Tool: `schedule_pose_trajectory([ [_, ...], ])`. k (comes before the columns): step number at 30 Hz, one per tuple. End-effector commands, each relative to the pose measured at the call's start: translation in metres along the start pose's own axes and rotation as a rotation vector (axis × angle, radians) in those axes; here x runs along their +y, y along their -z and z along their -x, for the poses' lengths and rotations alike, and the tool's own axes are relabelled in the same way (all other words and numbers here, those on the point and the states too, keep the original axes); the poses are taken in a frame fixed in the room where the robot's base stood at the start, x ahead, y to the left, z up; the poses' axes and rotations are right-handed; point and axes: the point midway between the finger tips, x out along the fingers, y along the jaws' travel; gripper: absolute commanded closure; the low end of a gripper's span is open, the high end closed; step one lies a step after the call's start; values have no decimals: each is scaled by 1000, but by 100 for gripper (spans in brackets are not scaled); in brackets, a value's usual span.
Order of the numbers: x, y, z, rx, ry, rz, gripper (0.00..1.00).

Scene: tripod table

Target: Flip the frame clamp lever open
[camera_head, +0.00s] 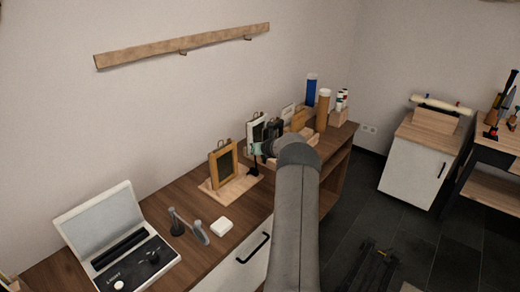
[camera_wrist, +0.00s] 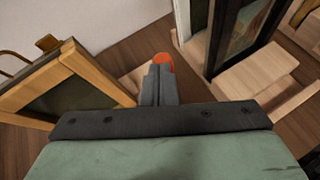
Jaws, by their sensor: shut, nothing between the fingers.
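A wooden frame with a dark panel (camera_head: 222,163) stands tilted on a light wooden base (camera_head: 232,188) on the workbench. In the wrist view, the frame (camera_wrist: 75,72) leans at the left, and a small brass-coloured clip (camera_wrist: 48,43), which may be the clamp lever, is at its top edge. My gripper (camera_head: 253,173) points down just right of the frame. In the wrist view, my gripper (camera_wrist: 160,68) is shut and empty, with orange at its tips. The fingers appear apart from the clip and frame. Finer detail of the lever is too small to tell.
Other framed pieces (camera_head: 257,130) stand close behind my gripper, and one (camera_wrist: 235,40) rises on the right in the wrist view.

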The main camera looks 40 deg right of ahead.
Motion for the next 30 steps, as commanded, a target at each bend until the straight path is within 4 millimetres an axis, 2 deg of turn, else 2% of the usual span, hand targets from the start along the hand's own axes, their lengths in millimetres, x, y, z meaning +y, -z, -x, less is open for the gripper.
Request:
schedule_pose_trajectory([
  [20,7,-3,0,-8,-8,2,100],
  [23,5,2,7,-8,-7,3,100],
  [28,4,17,33,-5,-5,4,100],
  [30,8,1,53,-6,-5,8,100],
])
